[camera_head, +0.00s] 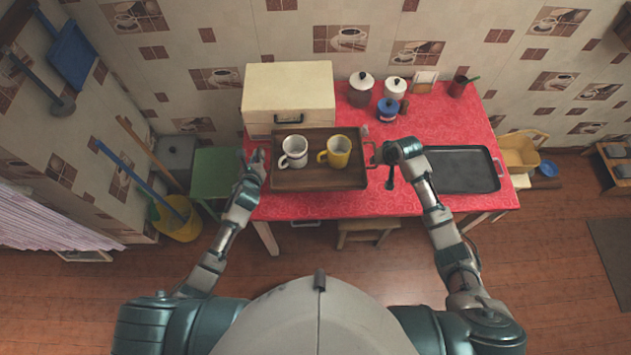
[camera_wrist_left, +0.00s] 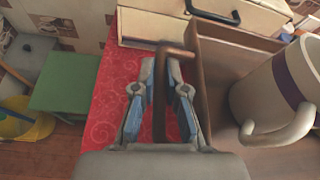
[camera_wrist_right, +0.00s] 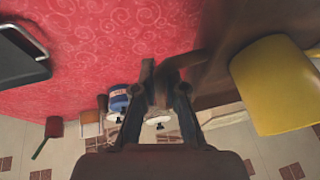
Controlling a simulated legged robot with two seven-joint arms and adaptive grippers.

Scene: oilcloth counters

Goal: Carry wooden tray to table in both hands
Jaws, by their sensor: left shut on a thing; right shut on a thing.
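The wooden tray (camera_head: 318,180) is dark brown and sits on or just above the red table (camera_head: 440,128); I cannot tell which. A white mug (camera_head: 293,152) with a dark band and a yellow mug (camera_head: 336,152) stand upright on it. My left gripper (camera_head: 258,160) is at the tray's left side. In the left wrist view its fingers (camera_wrist_left: 160,95) are shut on the tray's handle (camera_wrist_left: 159,115). My right gripper (camera_head: 380,155) is at the right side. In the right wrist view its fingers (camera_wrist_right: 165,90) are shut on the other handle, which is dark and partly hidden.
A cream bread box (camera_head: 288,88) stands right behind the tray. A black tray (camera_head: 462,170) lies to the right. A green stool (camera_head: 215,172) is left of the table; a wooden stool (camera_head: 366,230) is in front.

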